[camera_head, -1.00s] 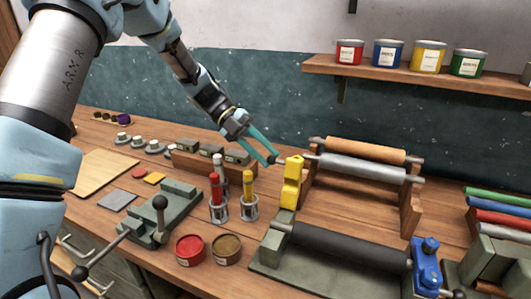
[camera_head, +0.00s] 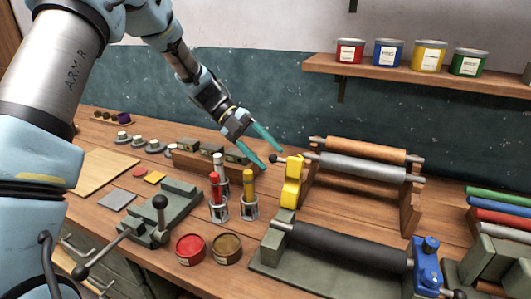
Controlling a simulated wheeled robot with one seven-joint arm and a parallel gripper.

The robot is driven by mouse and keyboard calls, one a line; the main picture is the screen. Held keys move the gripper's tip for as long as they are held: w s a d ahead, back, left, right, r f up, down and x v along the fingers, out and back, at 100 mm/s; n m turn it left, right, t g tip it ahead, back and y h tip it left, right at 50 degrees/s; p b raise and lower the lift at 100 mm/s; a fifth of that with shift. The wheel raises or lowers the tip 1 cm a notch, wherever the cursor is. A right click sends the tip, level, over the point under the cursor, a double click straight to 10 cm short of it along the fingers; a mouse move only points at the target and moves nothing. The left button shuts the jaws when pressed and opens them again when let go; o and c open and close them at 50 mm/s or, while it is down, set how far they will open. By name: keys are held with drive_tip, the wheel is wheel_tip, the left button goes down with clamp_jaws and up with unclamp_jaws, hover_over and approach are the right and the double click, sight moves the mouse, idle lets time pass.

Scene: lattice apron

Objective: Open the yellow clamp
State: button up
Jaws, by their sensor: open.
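The yellow clamp (camera_head: 291,188) stands upright at the left end of the black roller (camera_head: 345,245) on its green base. A short lever with a black ball knob (camera_head: 273,158) sticks out to the left from the clamp's top. My gripper (camera_head: 272,157) is open, its two teal fingers spread on either side of the knob in this view. Whether a finger touches the knob cannot be told.
A blue clamp (camera_head: 427,265) stands at the roller's right end. A rack with an orange and a grey roller (camera_head: 365,168) is right of the yellow clamp. Red and yellow tubes in holders (camera_head: 249,205) stand close on the left. Paint cans (camera_head: 429,55) sit on a shelf.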

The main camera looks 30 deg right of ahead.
drive_tip(key=b+v, duration=0.3)
drive_tip(key=v, duration=0.7)
drive_tip(key=shift+w+r, duration=0.25)
drive_tip(key=shift+w, duration=0.05)
drive_tip(key=shift+a, duration=0.1)
drive_tip(key=w+a+f+m+t+y+b, duration=0.1)
drive_tip(key=a+f+m+t, duration=0.3)
drive_tip(key=a+m, duration=0.5)
drive_tip(key=a+f+m+t+y+b, duration=0.1)
drive_tip(key=a+f+m+t, duration=0.3)
drive_tip(key=a, duration=0.8)
drive_tip(key=s+a+f+m+t+y, duration=0.1)
drive_tip(key=s+a+f+m+t, duration=0.1)
drive_tip(key=a+m, duration=0.6)
drive_tip(key=s+a+f+m+t+y, duration=0.1)
drive_tip(key=s+a+m, duration=0.3)
drive_tip(key=a+m, duration=0.4)
drive_tip(key=shift+f+m+t, duration=0.3)
drive_tip(key=shift+f+t, duration=0.05)
drive_tip(key=shift+t, duration=0.25)
